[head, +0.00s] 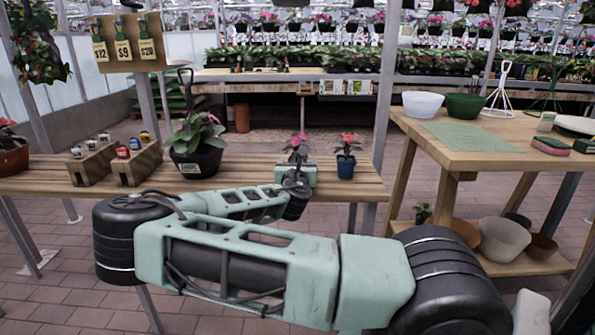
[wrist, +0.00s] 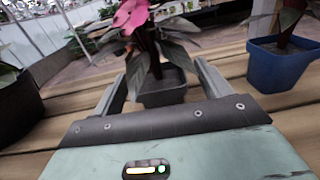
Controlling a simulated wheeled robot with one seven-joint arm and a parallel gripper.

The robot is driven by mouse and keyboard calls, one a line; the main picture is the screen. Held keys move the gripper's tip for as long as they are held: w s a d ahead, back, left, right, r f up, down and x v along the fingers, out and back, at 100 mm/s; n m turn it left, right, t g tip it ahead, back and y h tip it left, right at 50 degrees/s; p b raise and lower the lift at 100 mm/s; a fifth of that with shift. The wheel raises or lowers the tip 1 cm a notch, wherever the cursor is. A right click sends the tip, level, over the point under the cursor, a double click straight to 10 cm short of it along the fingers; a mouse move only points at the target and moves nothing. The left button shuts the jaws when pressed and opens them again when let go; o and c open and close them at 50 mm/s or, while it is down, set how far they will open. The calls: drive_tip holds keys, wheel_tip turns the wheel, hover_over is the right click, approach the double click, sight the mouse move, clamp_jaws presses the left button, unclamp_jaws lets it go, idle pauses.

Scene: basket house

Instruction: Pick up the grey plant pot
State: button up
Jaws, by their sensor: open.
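The grey plant pot (wrist: 165,92) stands on the slatted wooden bench and holds a dark-leaved plant with a pink flower (wrist: 131,15). In the wrist view the pot is between the two open fingers of my gripper (wrist: 160,84), just ahead of the palm. I cannot tell whether either finger touches it. In the head view my gripper (head: 300,172) is over the bench and hides the pot; only the plant (head: 298,147) shows above it.
A blue pot (head: 346,166) with a red-flowered plant stands close on the right, also in the wrist view (wrist: 280,68). A larger black pot (head: 196,162) stands to the left, beside wooden boxes (head: 137,163). A wooden table (head: 480,153) with bowls is at right.

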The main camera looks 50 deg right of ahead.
drive_tip(key=shift+x, duration=1.35)
drive_tip(key=c, duration=1.1)
